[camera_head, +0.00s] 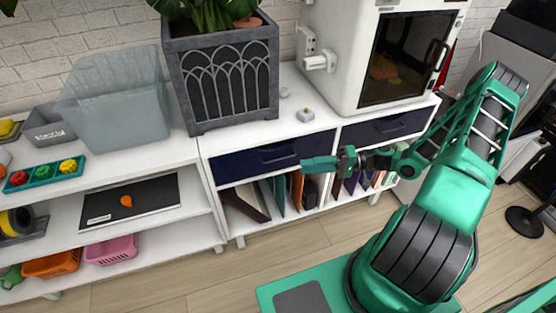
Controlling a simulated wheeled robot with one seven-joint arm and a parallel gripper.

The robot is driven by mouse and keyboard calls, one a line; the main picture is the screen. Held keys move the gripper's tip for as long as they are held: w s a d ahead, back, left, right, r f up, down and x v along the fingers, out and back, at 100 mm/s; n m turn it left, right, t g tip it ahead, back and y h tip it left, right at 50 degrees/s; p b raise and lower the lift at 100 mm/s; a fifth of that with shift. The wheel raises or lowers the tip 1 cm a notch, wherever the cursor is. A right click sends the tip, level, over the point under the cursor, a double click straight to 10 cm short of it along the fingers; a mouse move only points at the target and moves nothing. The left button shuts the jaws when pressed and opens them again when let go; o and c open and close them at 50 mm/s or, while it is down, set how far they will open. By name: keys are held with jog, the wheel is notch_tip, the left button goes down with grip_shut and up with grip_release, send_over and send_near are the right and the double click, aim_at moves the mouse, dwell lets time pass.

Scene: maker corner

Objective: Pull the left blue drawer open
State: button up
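The left blue drawer (240,166) is a dark navy front in the white cabinet, below the planter, and looks closed. Its dark handle (280,158) is on the right part of the front. My green gripper (310,164) reaches in from the right, its fingers pointing left in front of the drawer's right end. Its tips are a little right of the handle; I cannot tell whether they touch the front. The fingers overlap from this angle, so their opening is unclear. The right blue drawer (410,123) also looks closed, partly behind my arm.
A planter (225,85), a small white-and-blue item (305,115) and a white machine with a dark window (345,60) stand on the cabinet top. Books and folders (295,190) fill the shelf below the drawers. A shelf with bins is at left. The floor in front is partly clear.

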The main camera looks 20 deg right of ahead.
aim_at(279, 160)
jog(key=w+a+t, duration=0.1)
jog(key=w+a, duration=0.1)
jog(key=a, duration=0.1)
jog(key=w+a, duration=0.1)
jog(key=a, duration=0.2)
jog(key=w+a+r+t+y, duration=0.1)
jog(key=w+a, duration=0.1)
jog(key=a, duration=0.1)
jog(key=shift+w+a+m+t, duration=0.15)
jog(key=shift+w+m+t, duration=0.15)
jog(key=shift+w+m, duration=0.1)
grip_shut()
jog(key=shift+s+f, duration=0.1)
jog(key=shift+f, duration=0.1)
dwell(1.2)
